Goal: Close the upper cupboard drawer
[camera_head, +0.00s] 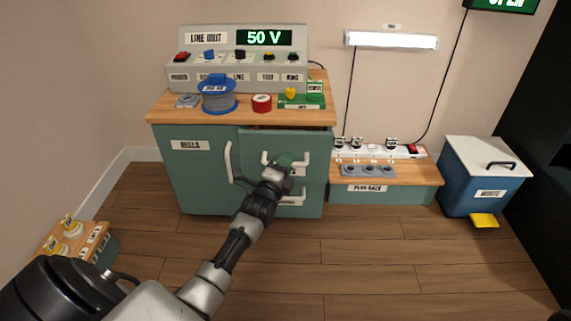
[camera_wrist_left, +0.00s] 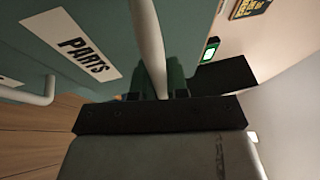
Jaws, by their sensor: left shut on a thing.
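The green cupboard (camera_head: 188,170) stands against the back wall. Its upper drawer (camera_head: 315,147) is on the right side, and its front stands out a little, with a dark gap under the wooden top. My left gripper (camera_head: 290,160) is at the drawer front and covers part of its white handle (camera_head: 264,157). In the left wrist view, the handle bar (camera_wrist_left: 147,40) runs between the green fingers of my left gripper (camera_wrist_left: 158,82), which are shut on it. A PARTS label (camera_wrist_left: 85,58) is beside it. My right gripper is out of view.
A REELS door with a white handle (camera_head: 228,160) is left of the drawers. A lower drawer handle (camera_head: 290,202) is below. A low plug rack bench (camera_head: 420,172) and a blue bin (camera_head: 470,180) stand right.

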